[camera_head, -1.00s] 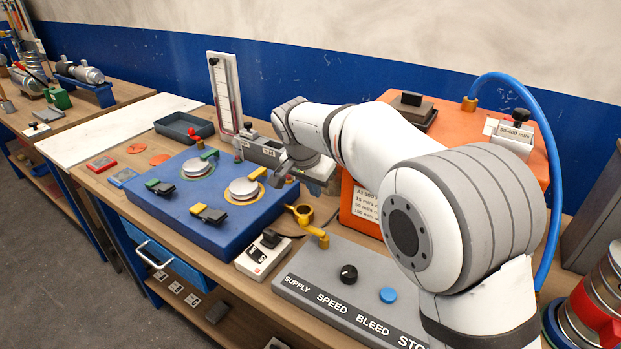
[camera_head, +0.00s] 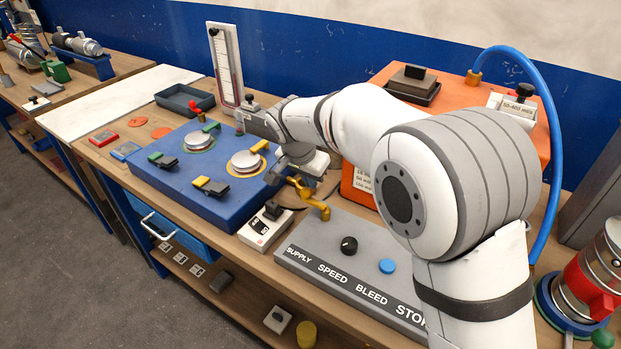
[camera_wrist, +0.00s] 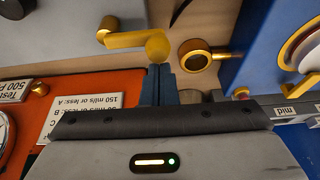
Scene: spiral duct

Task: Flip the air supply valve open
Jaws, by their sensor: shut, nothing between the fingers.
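The yellow supply valve lever (camera_head: 317,203) stands at the back left of the grey panel (camera_head: 345,272), by the word SUPPLY. In the wrist view the lever (camera_wrist: 125,40) lies roughly sideways and ends in a round knob (camera_wrist: 157,48). My gripper (camera_wrist: 159,68) is shut and empty, its fingertips right at the knob; whether they touch it I cannot tell. In the head view my gripper (camera_head: 275,178) is between the blue box and the lever, and my wrist partly hides that spot.
A yellow ring (camera_wrist: 195,56) sits close beside the knob. The blue box (camera_head: 205,185) with silver discs is left of my gripper. A small white switch box (camera_head: 265,227) stands in front. The orange cabinet (camera_head: 455,95) is behind my arm.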

